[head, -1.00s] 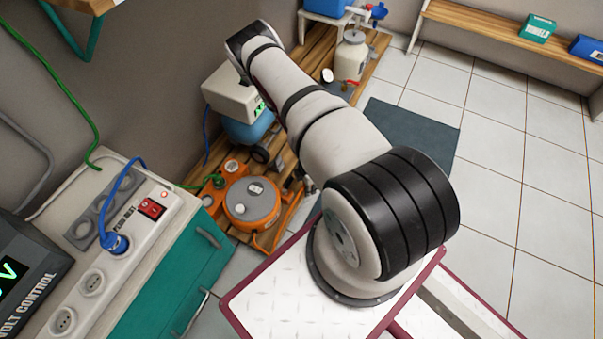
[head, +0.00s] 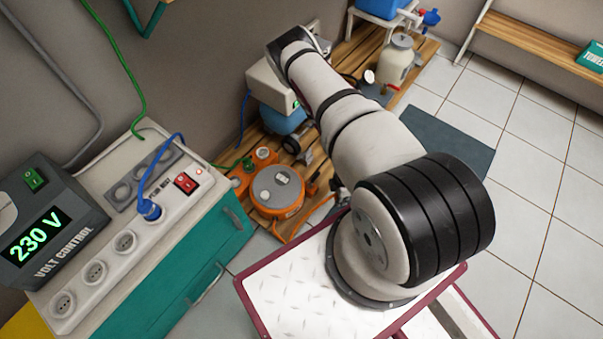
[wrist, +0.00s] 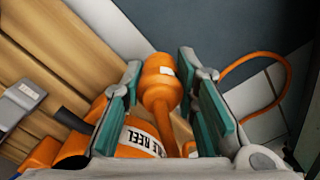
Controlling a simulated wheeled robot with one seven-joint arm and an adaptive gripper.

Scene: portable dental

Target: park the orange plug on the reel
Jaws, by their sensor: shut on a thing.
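The orange plug (wrist: 161,78) is between the two teal fingers of my gripper (wrist: 160,84) in the wrist view, and the gripper is shut on it. An orange cable (wrist: 278,62) loops out at the right of that view. In the head view the reel (head: 291,208), with a grey round top, sits on the wooden slatted floor.
A white socket cabinet (head: 180,225) with a blue plug (head: 148,210) stands at the left, beside a volt control box (head: 68,232) reading 230 V. A blue and grey machine (head: 282,118) stands behind the reel. Tiled floor (head: 540,215) is open at right.

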